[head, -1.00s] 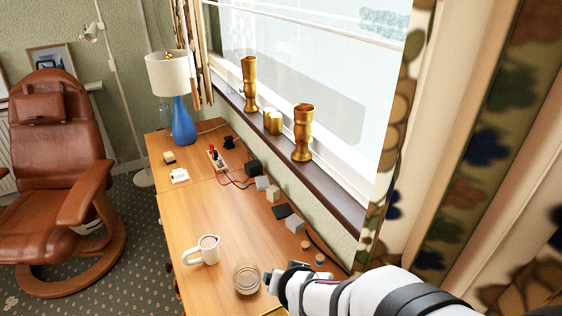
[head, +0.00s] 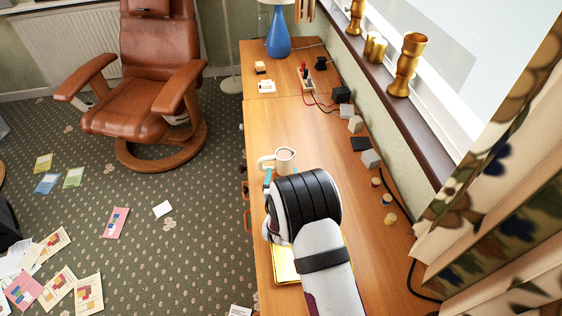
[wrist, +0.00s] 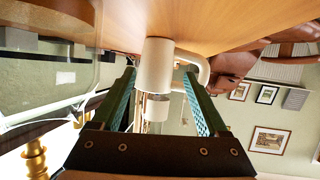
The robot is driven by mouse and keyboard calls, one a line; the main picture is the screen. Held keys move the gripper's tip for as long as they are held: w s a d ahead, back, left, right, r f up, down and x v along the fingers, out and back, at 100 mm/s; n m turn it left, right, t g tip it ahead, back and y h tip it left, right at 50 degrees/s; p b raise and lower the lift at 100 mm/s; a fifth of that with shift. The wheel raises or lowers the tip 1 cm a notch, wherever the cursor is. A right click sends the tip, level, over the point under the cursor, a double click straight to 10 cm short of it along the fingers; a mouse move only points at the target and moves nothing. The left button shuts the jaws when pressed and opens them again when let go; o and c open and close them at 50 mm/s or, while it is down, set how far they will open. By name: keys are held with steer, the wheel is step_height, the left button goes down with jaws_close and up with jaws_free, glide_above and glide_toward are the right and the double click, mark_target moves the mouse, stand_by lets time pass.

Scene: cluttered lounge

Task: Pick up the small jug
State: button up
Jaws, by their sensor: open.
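The small jug (head: 284,157) is a cream-white cup shape standing upright on the wooden desk (head: 270,128), its handle on the left in the head view. In the wrist view, which is upside down, the jug (wrist: 155,66) shows between and just beyond the two teal fingers, with its handle to the right. My gripper (wrist: 159,80) is open and empty, and pointed at the jug. I cannot tell whether the fingers touch it. In the head view my arm hides most of the gripper; a bit of teal finger shows just below the jug.
A clear glass-like surface (wrist: 50,75) is close on the left of the wrist view. A yellow item (head: 285,265) lies beside my arm. Small blocks (head: 370,159) and cables line the desk's window side. The blue lamp (head: 278,35) is farther back. Desk around the jug's far side is clear.

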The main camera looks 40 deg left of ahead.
mark_target(284, 168)
steer(key=x, duration=0.5)
steer(key=shift+w+f, duration=0.1)
steer(key=shift+w, duration=0.2)
jaws_close()
